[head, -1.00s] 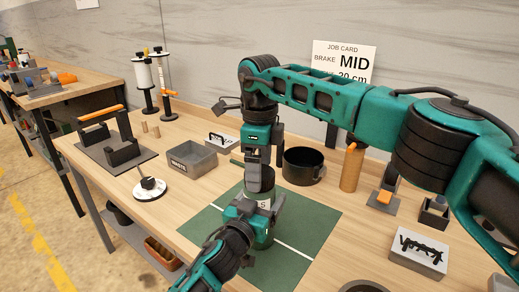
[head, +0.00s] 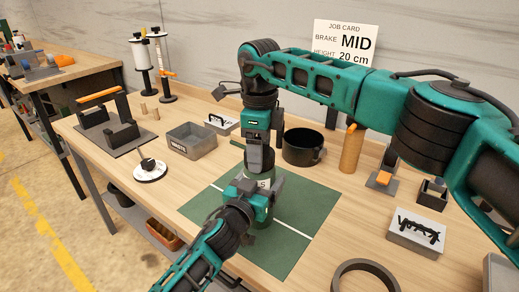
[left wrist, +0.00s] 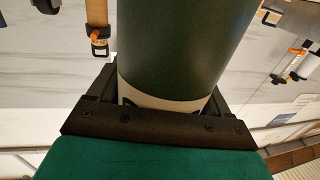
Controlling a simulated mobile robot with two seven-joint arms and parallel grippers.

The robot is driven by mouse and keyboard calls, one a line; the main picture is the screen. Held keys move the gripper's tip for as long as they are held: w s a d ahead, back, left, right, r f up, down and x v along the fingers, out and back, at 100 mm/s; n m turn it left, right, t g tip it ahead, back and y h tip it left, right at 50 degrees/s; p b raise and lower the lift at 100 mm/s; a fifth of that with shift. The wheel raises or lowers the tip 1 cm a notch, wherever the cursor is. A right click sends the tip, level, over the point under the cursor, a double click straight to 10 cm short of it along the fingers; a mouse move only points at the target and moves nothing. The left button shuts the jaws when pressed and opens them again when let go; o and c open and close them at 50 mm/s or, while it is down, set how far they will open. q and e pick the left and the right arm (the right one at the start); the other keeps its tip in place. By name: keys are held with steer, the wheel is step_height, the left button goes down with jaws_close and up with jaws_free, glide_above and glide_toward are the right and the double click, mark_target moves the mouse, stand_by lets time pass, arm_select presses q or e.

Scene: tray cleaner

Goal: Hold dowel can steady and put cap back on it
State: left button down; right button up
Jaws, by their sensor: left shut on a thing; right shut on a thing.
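The dowel can (head: 258,214) is a dark green cylinder with a pale label, standing upright on the green mat (head: 297,205). My left gripper (head: 257,193) is shut on the can around its label band. In the left wrist view the can (left wrist: 185,45) rises between the jaws (left wrist: 160,112), and the pale band shows at the jaws. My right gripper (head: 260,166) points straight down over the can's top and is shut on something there. The cap is mostly hidden by the fingers, so I cannot tell how it sits on the rim.
A black pot (head: 302,147) and a tan cylinder (head: 351,150) stand behind the mat. A grey bin (head: 192,141) and a white round dish (head: 150,173) are to the left. A dark ring (head: 366,276) and a grey box (head: 416,234) lie to the right.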

steer(key=shift+c, duration=0.3)
steer(key=o, duration=1.2)
steer(key=shift+o, duration=0.2)
steer(key=shift+r, duration=0.1)
step_height(320, 180, up, 12)
arm_select(q)
jaws_free()
